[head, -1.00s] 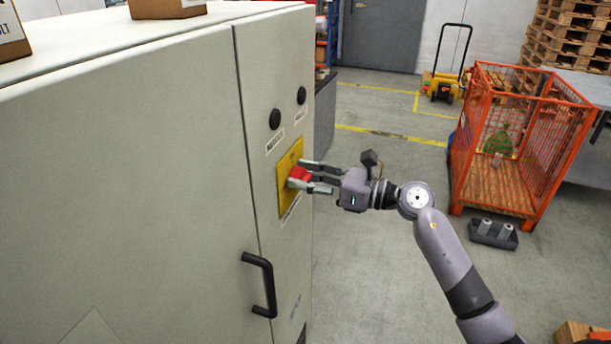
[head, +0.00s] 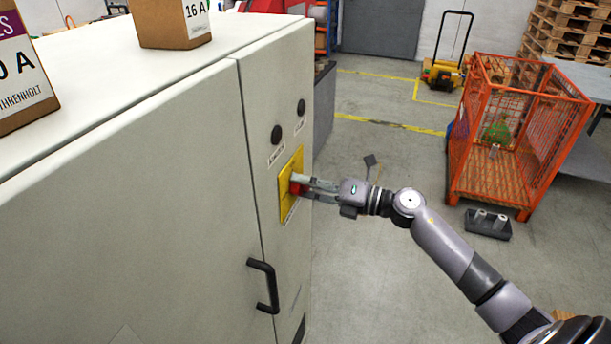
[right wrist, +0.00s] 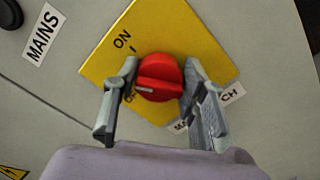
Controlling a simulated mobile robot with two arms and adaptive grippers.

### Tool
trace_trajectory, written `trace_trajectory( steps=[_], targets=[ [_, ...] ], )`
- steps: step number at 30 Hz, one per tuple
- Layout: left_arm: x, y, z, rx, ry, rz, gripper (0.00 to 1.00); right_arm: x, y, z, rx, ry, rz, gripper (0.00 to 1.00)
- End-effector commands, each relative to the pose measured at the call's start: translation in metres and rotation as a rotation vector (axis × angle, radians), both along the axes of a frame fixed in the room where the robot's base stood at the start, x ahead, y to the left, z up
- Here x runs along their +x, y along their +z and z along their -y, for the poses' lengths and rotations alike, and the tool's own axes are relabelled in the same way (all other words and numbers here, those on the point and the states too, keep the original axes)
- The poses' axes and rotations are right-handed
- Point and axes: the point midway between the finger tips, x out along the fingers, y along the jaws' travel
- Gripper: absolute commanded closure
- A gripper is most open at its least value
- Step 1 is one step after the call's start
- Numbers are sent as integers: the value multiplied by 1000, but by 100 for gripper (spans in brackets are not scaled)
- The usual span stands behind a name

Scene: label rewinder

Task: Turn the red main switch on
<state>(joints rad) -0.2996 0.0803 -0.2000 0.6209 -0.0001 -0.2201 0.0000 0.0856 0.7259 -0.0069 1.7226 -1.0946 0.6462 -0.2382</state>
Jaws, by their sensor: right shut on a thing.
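The red main switch (head: 295,187) is a round knob with a grip bar on a yellow plate (head: 288,208) on the grey cabinet's narrow face. In the right wrist view the red knob (right wrist: 160,78) sits between the two fingers of my right gripper (right wrist: 158,98), which is shut on it. The knob's white mark points left, towards lettering partly hidden by the left finger. The word ON and a line show above it on the yellow plate (right wrist: 180,35). In the head view my right gripper (head: 302,189) reaches the switch from the right. My left gripper is not in view.
The grey cabinet (head: 130,190) has a black handle (head: 265,285) below the switch and two dark round parts above it. Cartons (head: 170,22) stand on its top. An orange mesh cage (head: 490,180) and a dark tray (head: 488,224) stand on the floor to the right.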

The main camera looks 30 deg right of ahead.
Motion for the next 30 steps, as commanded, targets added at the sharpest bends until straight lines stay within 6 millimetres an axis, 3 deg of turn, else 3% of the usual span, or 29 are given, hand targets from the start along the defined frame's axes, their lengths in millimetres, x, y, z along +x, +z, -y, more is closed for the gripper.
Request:
trace_trajectory(
  steps=[12, 30],
  targets=[
    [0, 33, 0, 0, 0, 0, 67, 1, 1, 1, 269, -1, -242, 89],
    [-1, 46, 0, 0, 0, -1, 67, 1, -3, 1, 431, -2, -385, 89]
  ],
)
